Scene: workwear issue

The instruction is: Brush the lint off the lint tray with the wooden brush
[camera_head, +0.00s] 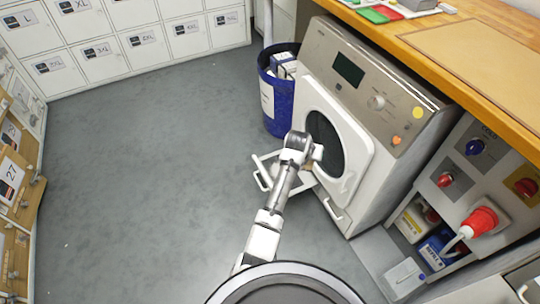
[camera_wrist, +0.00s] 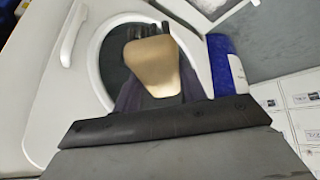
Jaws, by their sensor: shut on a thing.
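My gripper (camera_head: 317,153) is in front of the dryer's lower left part, at the end of my outstretched arm. It is shut on the wooden brush, whose tan wooden body (camera_wrist: 152,66) fills the middle of the wrist view. The lint tray (camera_head: 262,175) seems to be the white frame sticking out low at the dryer's left side. My arm hides part of it. Whether brush and tray touch, and any lint, cannot be made out.
The white dryer (camera_head: 352,195) has a round dark door window. A blue bin (camera_head: 279,118) with boxes stands close behind the tray. A wooden counter (camera_head: 480,60) runs above the dryer, with dispensers at right. Grey floor at left is clear, before white lockers (camera_head: 110,57).

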